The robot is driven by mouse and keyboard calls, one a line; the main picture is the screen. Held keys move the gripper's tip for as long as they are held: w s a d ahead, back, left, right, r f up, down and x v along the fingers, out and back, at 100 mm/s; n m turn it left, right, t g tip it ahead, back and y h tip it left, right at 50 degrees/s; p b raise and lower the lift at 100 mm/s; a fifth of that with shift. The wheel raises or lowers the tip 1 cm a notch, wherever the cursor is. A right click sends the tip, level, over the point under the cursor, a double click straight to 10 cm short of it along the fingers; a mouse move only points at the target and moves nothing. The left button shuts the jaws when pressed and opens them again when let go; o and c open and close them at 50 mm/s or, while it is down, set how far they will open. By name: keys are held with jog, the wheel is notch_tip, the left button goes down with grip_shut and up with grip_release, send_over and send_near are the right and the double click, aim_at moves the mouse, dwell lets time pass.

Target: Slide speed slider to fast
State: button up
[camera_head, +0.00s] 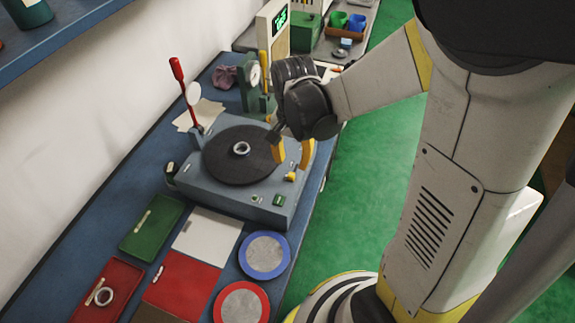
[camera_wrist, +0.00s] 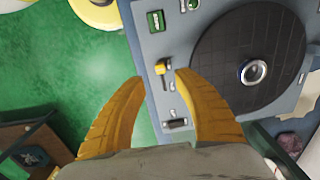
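The speed slider is a small yellow knob (camera_wrist: 160,69) on a short track, on the panel of a grey machine (camera_wrist: 150,20) with a dark round turntable (camera_wrist: 222,40). In the head view the knob (camera_head: 290,177) is near the machine's right front edge. In the wrist view it sits near the upper end of its visible track. My gripper (camera_head: 292,158) has yellow curved fingers, spread open and empty. In the wrist view the fingertips (camera_wrist: 160,78) lie on either side of the track, just below the knob. They appear above the panel. The speed markings are too small to read.
A silver ring (camera_head: 241,148) lies at the turntable's centre. A red-handled lever (camera_head: 180,80) stands behind it. Green (camera_head: 152,226) and red (camera_head: 125,275) trays and two round pads, blue-rimmed (camera_head: 265,256) and red-rimmed (camera_head: 242,302), lie in front. Green floor is at the right.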

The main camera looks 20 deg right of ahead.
aim_at(291, 175)
notch_tip(291, 175, down, 7)
jog(key=shift+r+b, duration=0.1)
jog(key=shift+b, duration=0.95)
jog(key=shift+c, duration=0.4)
grip_shut()
